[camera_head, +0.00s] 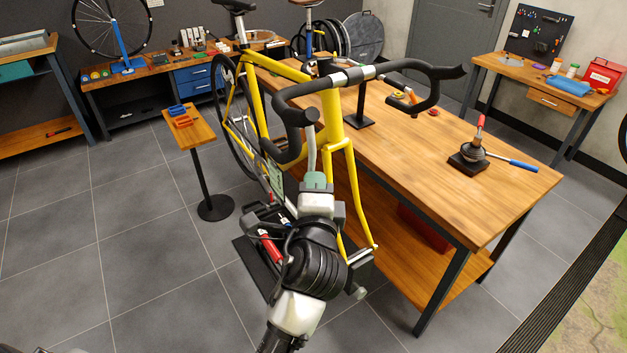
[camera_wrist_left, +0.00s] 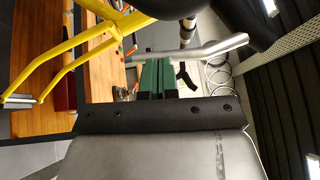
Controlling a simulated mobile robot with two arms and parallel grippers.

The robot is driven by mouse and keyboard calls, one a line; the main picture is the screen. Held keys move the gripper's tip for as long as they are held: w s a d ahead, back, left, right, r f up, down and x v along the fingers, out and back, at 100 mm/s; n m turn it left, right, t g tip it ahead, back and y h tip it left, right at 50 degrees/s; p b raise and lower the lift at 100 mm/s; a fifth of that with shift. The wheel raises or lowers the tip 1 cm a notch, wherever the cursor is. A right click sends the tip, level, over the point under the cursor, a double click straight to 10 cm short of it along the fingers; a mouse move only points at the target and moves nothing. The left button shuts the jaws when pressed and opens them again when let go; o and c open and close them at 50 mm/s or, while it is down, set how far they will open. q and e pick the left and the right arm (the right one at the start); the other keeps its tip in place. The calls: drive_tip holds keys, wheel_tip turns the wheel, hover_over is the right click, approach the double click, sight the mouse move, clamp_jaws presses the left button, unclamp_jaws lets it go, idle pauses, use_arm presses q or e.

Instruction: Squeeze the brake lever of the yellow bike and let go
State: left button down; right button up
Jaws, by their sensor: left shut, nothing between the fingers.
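The yellow bike (camera_head: 334,115) stands alongside the long wooden table, with black-taped drop handlebars (camera_head: 290,147). Its silver brake lever (camera_head: 311,150) hangs from the near hood. My left gripper (camera_head: 315,180) is just below the lever in the head view, shut and empty. In the left wrist view its green fingertips (camera_wrist_left: 157,75) are together, with the silver lever (camera_wrist_left: 215,48) crossing just beyond their tips. I cannot tell whether they touch. The yellow fork (camera_wrist_left: 62,65) shows at left in that view. My right gripper is not in view.
The wooden table (camera_head: 470,200) is right of the bike, with a black-based tool (camera_head: 468,160) on it. Open tiled floor lies in front at left.

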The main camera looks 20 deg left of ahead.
use_arm(q)
drive_tip(key=w+a+m+t+b, duration=0.1)
drive_tip(key=b, duration=0.1)
drive_tip(key=w+m+t+b, duration=0.1)
drive_tip(key=t+b, duration=0.1)
drive_tip(key=shift+a+f+b, duration=0.3)
drive_tip(key=shift+a+b, duration=0.05)
drive_tip(key=shift+b, duration=0.05)
idle(0.4)
drive_tip(key=shift+f, duration=0.1)
